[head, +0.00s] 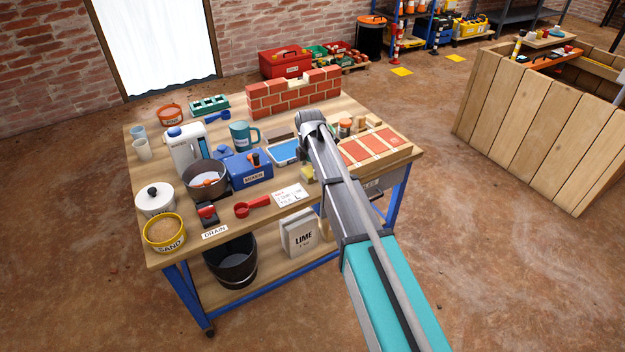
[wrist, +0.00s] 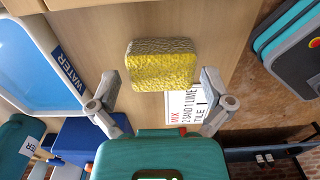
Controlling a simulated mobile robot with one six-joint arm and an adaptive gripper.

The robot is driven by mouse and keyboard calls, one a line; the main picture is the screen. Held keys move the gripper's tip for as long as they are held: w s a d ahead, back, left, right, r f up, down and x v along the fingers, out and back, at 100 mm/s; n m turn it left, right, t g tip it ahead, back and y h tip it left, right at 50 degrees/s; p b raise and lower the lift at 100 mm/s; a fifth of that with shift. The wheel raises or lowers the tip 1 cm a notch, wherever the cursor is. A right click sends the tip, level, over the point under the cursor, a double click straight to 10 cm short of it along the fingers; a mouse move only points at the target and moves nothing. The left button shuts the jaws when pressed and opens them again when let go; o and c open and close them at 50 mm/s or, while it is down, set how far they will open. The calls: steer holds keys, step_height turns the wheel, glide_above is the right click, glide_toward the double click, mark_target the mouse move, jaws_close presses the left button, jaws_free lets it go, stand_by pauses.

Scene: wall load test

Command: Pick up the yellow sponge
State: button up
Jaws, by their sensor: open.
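The yellow sponge (wrist: 160,68) lies on the wooden workbench in the wrist view, with a rough, porous surface. It also shows in the head view as a small yellow patch (head: 307,174), partly hidden by my arm. My gripper (wrist: 157,98) is open, its two grey fingers spread left and right of the sponge's near edge. The sponge is beyond the fingertips and nothing is held between them. In the head view my arm hides most of the gripper.
A blue water tray (wrist: 40,65) lies left of the sponge. A white mix card (wrist: 185,105) lies close beside it. A blue mixer (head: 246,167), a red scoop (head: 252,206) and a brick panel (head: 376,146) stand around on the workbench (head: 270,225). A small brick wall (head: 295,95) stands behind.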

steer(key=shift+f, duration=0.4)
stand_by(0.3)
steer(key=c, duration=0.8)
steer(key=shift+o, duration=0.2)
steer(key=shift+r, duration=0.2)
step_height(320, 180, up, 3)
steer(key=p, duration=0.3)
steer(key=shift+f, duration=0.1)
steer(key=s+d+r+p, duration=0.4)
steer(key=s+r+p, duration=0.5)
steer(key=s, duration=0.4)
steer(key=shift+s+r+p, duration=0.25)
steer(key=shift+r+p, duration=0.1)
steer(key=shift+r, duration=0.1)
